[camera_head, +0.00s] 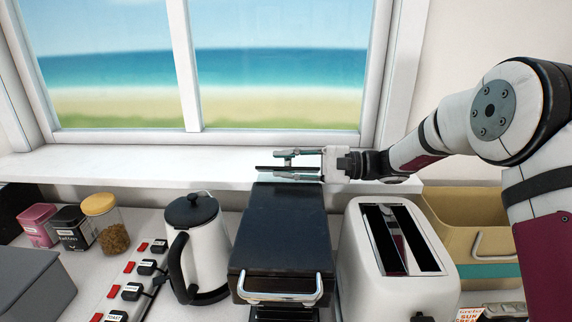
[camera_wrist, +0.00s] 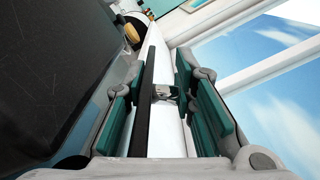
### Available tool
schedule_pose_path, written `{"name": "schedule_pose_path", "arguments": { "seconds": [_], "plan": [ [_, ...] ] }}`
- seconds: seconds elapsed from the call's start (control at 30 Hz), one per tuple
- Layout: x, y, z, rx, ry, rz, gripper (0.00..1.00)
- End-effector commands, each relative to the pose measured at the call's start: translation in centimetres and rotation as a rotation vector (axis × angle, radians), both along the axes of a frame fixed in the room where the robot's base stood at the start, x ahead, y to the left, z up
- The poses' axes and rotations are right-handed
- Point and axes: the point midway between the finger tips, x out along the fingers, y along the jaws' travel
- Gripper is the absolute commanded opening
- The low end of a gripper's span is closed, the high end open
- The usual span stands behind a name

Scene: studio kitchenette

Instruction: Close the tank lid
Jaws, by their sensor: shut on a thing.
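The black machine (camera_head: 279,232) stands on the counter below the window, with a chrome handle at its front. A thin dark plate that looks like its tank lid (camera_head: 288,175) is raised at the machine's back edge. In the wrist view the lid (camera_wrist: 146,100) is a narrow dark strip seen edge-on between the fingers. My gripper (camera_head: 283,161) reaches in from the right behind the machine and is shut on the lid. In the wrist view its teal-padded fingers (camera_wrist: 165,105) lie on both sides of the strip. The lid's hinge is not clearly seen.
A white kettle (camera_head: 208,250) stands close on the left and a white toaster (camera_head: 365,275) close on the right. The window sill (camera_head: 120,165) runs just behind. Jars (camera_head: 103,222), a power strip (camera_head: 128,292) and a tan bin (camera_head: 480,220) are further out.

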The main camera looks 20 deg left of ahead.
Motion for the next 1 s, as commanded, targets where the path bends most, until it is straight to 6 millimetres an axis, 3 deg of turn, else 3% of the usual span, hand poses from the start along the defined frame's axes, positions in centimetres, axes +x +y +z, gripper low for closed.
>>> {"name": "schedule_pose_path", "arguments": {
  "seconds": [0.73,0.77,0.8,1.0],
  "plan": [
    [0.07,-0.06,0.09,0.001,-0.001,-0.002,0.0],
    [0.07,-0.06,0.09,0.001,-0.001,-0.002,0.31],
    [0.06,-0.07,0.08,0.001,-0.001,-0.002,0.38],
    [0.04,-0.04,0.05,0.001,-0.001,-0.001,0.38]
  ]
}}
